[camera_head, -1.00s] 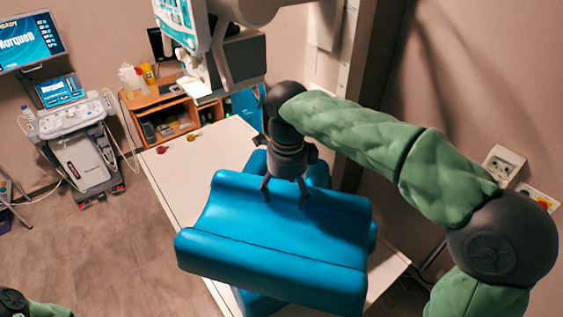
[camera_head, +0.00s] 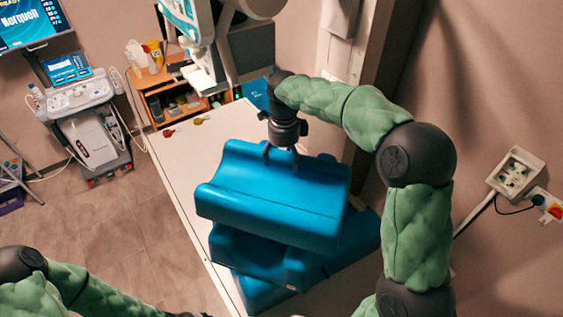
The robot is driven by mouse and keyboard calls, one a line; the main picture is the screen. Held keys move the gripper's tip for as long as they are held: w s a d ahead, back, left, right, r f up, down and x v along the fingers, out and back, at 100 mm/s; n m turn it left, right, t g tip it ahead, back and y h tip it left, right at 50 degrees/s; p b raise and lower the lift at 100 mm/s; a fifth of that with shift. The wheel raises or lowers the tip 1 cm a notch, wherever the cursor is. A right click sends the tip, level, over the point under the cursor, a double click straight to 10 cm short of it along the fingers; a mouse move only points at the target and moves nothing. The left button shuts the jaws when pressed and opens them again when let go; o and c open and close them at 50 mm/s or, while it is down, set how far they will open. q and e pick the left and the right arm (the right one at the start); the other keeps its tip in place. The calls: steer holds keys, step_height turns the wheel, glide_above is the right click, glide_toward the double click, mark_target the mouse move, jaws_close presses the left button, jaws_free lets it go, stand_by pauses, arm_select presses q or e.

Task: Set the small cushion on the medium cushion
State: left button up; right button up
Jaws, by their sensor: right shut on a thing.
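My right gripper (camera_head: 281,162) is shut on the top edge of a blue, padded cushion with a curved trough, which I take to be the small cushion (camera_head: 268,212). That cushion is over other blue cushions on the white table. The one directly below, seemingly the medium cushion (camera_head: 262,258), shows its front part under the held one. A further blue cushion (camera_head: 362,236) lies lowest and sticks out to the right. The held cushion hides most of both, and I cannot tell whether it touches the one below. My left arm shows at the bottom left; its gripper is out of view.
The white table (camera_head: 185,160) is bare at its far left, apart from small red and yellow items (camera_head: 168,132). Medical equipment (camera_head: 205,55) hangs over its far end. A wooden shelf (camera_head: 160,85) and an ultrasound cart (camera_head: 90,130) stand beyond. A wall is close on the right.

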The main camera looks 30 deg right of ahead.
steer(key=shift+w+d+f+p, duration=0.15)
steer(key=shift+w+f, duration=0.4)
steer(key=shift+f, duration=0.15)
steer(key=shift+w+d+f+p, duration=0.1)
steer(key=shift+w+f+p, duration=0.05)
steer(key=shift+w+f, duration=0.5)
steer(key=shift+f, duration=1.6)
steer(key=o, duration=1.6)
steer(key=shift+s, duration=0.1)
steer(key=shift+r, duration=0.1)
step_height(320, 180, up, 12)
steer(key=shift+f+b, duration=0.1)
steer(key=shift+b, duration=0.35)
